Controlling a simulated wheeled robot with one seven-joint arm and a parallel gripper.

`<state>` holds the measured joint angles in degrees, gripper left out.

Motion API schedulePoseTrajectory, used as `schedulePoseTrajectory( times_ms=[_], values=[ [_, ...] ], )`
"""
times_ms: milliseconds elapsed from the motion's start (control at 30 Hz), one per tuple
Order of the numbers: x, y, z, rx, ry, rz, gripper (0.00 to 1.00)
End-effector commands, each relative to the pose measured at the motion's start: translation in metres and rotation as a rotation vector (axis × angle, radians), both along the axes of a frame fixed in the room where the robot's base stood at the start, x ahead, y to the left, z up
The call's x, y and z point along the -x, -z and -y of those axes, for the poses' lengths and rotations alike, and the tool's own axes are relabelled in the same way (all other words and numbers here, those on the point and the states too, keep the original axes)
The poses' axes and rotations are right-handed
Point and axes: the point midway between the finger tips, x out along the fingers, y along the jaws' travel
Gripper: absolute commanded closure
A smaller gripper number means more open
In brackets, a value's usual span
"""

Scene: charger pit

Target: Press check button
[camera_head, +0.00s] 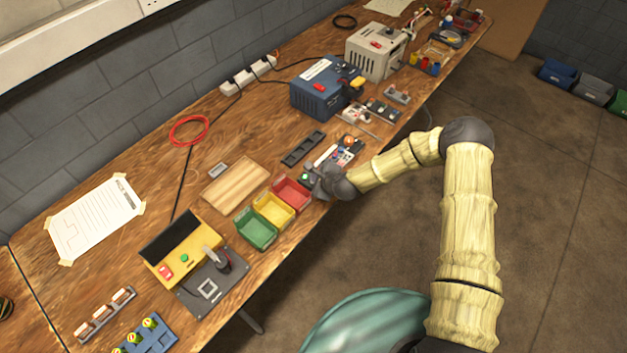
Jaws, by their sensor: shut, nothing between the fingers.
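My gripper (311,177) is shut and empty at the end of my arm, just right of the red bin and close to a small panel (344,153) with coloured parts. My gripper and wrist partly hide the near end of that panel. A yellow box (157,267) with a dark screen lies at the lower left of the bench. On it are a green button (184,258) and a red switch (166,271). I cannot read any label that marks a check button. My gripper is well apart from the yellow box.
Red (291,184), yellow (273,199) and green (256,242) bins stand between my gripper and the yellow box. A black plate with an upright lever (224,262) adjoins the yellow box. A wooden board (235,183) lies behind the bins. A blue machine (318,98) stands farther back.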

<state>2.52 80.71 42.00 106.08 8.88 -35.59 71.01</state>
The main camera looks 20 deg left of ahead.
Motion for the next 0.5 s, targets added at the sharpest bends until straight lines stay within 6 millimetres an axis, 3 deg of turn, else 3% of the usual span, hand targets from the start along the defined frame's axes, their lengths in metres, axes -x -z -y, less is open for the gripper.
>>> schedulePoseTrajectory(
  times_ms=[500],
  values=[
    [0.000, -0.013, 0.000, 0.000, 0.001, -0.001, 1.00]
  ],
)
